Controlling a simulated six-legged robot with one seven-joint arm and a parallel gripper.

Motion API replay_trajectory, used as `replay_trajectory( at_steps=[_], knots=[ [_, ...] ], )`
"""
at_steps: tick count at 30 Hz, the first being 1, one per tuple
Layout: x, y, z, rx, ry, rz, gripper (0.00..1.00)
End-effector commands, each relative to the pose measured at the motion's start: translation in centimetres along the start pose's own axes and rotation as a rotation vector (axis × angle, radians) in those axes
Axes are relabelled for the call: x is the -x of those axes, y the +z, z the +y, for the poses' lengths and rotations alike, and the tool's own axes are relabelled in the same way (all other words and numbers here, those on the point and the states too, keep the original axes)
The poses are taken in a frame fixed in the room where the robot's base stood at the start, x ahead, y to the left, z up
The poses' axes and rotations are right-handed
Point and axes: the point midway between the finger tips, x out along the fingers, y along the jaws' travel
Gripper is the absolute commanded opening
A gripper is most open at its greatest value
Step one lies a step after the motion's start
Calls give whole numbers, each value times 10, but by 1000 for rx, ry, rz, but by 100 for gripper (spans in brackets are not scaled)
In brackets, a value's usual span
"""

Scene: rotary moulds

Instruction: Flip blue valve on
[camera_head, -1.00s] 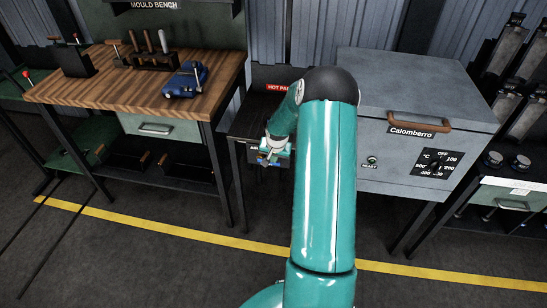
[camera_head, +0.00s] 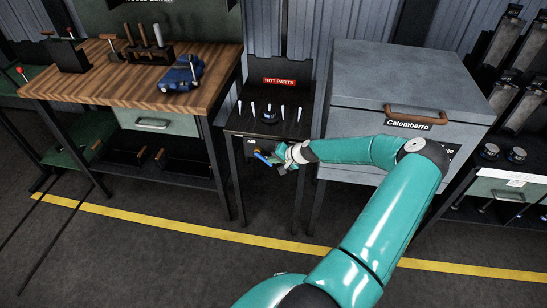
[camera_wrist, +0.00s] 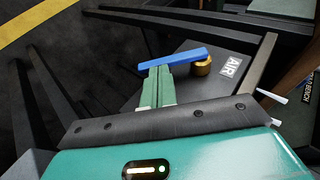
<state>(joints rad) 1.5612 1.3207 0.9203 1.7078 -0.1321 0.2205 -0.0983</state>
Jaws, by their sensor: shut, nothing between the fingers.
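The blue valve lever (camera_wrist: 172,58) lies across the tips of my gripper in the wrist view. It reaches left from a round brass fitting (camera_wrist: 203,67) beside a plate marked AIR (camera_wrist: 231,66). My gripper (camera_wrist: 158,72) has its green fingers shut together, with nothing between them. The fingertips are right at the lever; I cannot tell whether they touch it. In the head view, the blue lever (camera_head: 263,158) shows at the front of the hot parts stand, just left of my gripper (camera_head: 274,158). The fitting is hard to make out there.
The hot parts stand (camera_head: 240,122) carries several pale pegs and a dark round piece. A wooden bench (camera_head: 110,88) with a blue tool (camera_head: 183,75) is at left. The grey Calomberro oven (camera_head: 405,75) is close at right, behind my arm. Open floor lies in front.

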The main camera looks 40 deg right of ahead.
Motion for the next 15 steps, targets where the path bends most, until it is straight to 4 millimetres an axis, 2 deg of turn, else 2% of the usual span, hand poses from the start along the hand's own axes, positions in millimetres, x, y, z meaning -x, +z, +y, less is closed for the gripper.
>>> replay_trajectory(
  at_steps=[7, 15],
  knots=[
    [-9, 3, 6, -47, -138, 0, 0],
    [-21, 7, 10, -38, -128, -3, 0]
  ],
)
